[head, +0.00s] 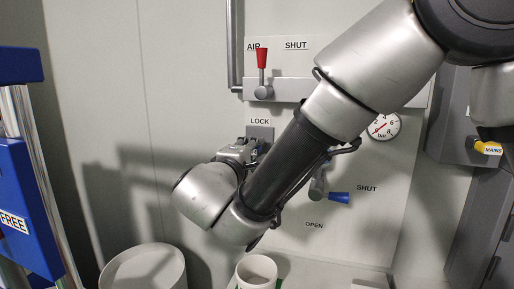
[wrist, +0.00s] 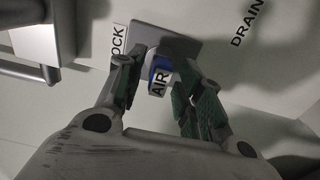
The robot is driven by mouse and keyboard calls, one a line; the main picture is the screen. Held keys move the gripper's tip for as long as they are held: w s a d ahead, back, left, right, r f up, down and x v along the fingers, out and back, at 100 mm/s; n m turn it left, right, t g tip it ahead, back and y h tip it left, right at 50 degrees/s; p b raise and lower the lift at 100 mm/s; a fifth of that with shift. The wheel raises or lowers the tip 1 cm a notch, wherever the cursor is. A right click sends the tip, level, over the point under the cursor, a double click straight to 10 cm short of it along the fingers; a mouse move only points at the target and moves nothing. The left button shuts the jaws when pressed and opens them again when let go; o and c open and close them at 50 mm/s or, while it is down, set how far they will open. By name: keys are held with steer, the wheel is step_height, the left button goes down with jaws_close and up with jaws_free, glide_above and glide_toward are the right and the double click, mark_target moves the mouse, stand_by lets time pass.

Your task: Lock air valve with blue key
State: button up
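The blue key (wrist: 160,72), with a white AIR tag, sits at the grey LOCK plate (wrist: 172,42) in the wrist view; how deep it sits is hidden. My gripper (wrist: 157,75) has its fingers apart, one on each side of the key, with a small gap on the left side. In the head view my gripper (head: 254,150) is just below the LOCK plate (head: 261,132), and my wrist hides the key. The air valve's red lever (head: 262,59) points straight up, between the AIR and SHUT labels.
A second valve with a blue handle (head: 338,197) points right, near SHUT and OPEN labels. A pressure gauge (head: 384,126) is right of my arm. A yellow MAINS handle (head: 487,148) is at far right. A white cup (head: 257,271) and a bin (head: 143,270) stand below.

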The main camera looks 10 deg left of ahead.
jaws_close()
steer(key=m, duration=0.4)
steer(key=shift+m, duration=0.3)
steer(key=m, duration=0.4)
steer(key=shift+m, duration=2.5)
